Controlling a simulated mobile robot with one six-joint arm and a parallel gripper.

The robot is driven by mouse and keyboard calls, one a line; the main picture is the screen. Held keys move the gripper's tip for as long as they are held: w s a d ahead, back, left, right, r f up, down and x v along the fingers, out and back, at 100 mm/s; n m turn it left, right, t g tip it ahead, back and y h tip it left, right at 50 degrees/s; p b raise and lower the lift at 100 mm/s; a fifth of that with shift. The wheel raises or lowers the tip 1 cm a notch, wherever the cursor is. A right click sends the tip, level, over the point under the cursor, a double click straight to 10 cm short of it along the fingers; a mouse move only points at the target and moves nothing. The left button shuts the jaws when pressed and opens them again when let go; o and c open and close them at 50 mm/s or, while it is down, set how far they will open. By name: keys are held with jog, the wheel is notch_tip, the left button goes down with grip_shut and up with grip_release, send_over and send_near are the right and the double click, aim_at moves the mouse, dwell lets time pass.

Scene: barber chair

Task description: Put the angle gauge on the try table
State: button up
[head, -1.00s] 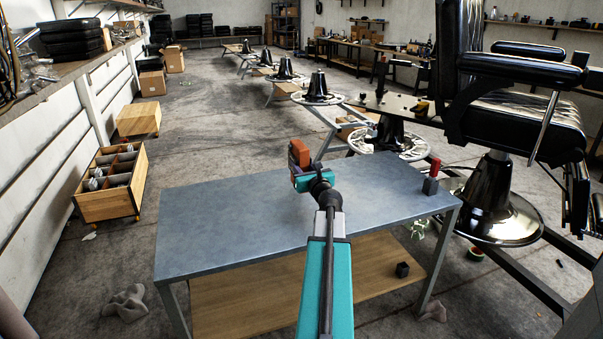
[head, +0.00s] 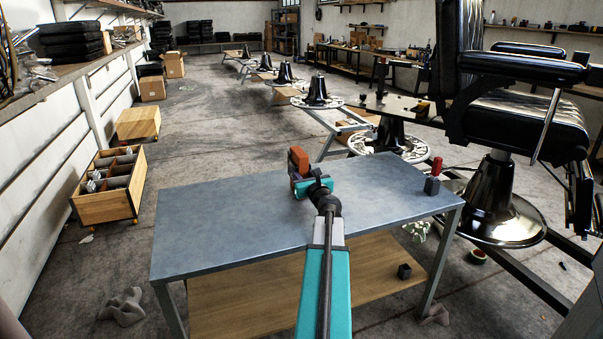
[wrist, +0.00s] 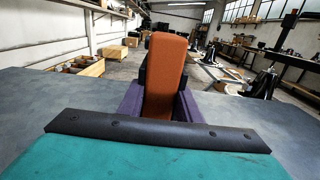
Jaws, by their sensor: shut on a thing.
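My gripper (head: 301,176) is shut on an upright orange-brown block, which I take to be the angle gauge (head: 298,159). In the wrist view the angle gauge (wrist: 166,70) stands between the purple fingers (wrist: 160,104), which hide its lower end. The blue-grey table (head: 215,225), which I take to be the try table, lies beneath my gripper. I cannot tell how large the gap between the gauge and the tabletop is.
A dark block with a red handle (head: 433,178) stands at the table's right end. A small dark cube (head: 404,271) sits on the wooden lower shelf (head: 250,300). The barber chair (head: 520,120) is close on the right. Most of the left tabletop is clear.

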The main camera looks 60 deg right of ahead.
jog(key=shift+f, duration=0.1)
jog(key=o, duration=1.2)
jog(key=shift+r, duration=0.2)
jog(key=p+v, duration=0.4)
jog(key=v, duration=0.8)
jog(key=shift+p, duration=0.35)
jog(key=shift+f, duration=0.1)
